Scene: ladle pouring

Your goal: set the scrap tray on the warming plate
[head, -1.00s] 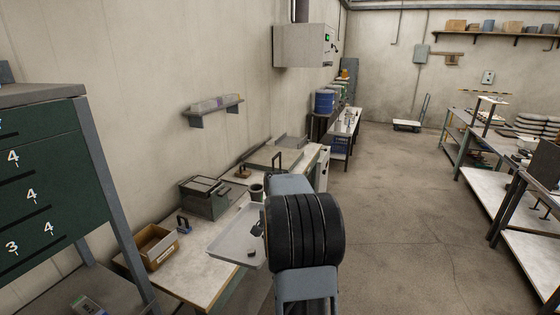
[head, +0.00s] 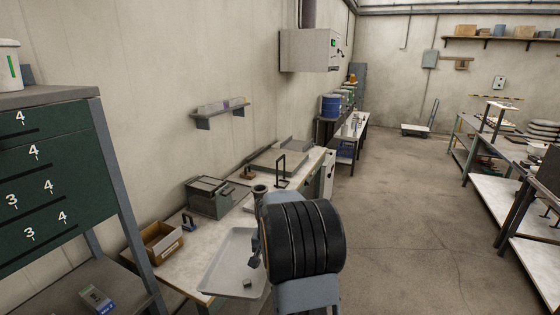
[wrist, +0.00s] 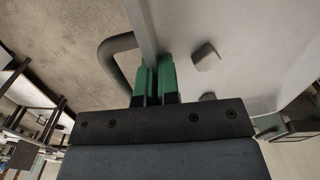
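The scrap tray (head: 224,264) is a shallow light-grey tray with a small dark lump in it, at the front of the bench in the head view. In the wrist view the tray (wrist: 250,45) fills the right side, with two lumps visible. My gripper (wrist: 153,80) has green fingers close together on the tray's rim, beside a curved dark handle. In the head view my black wrist hides the fingers and part of the tray. A flat grey slab (head: 268,163) at the bench's far end may be the warming plate; I cannot tell for sure.
The bench (head: 180,268) also holds a cardboard bin (head: 160,243), a dark lidded box (head: 209,198), a small cup (head: 259,191) and a black upright frame (head: 281,172). A green cabinet (head: 50,180) stands at left. The floor (head: 400,220) to the right is clear.

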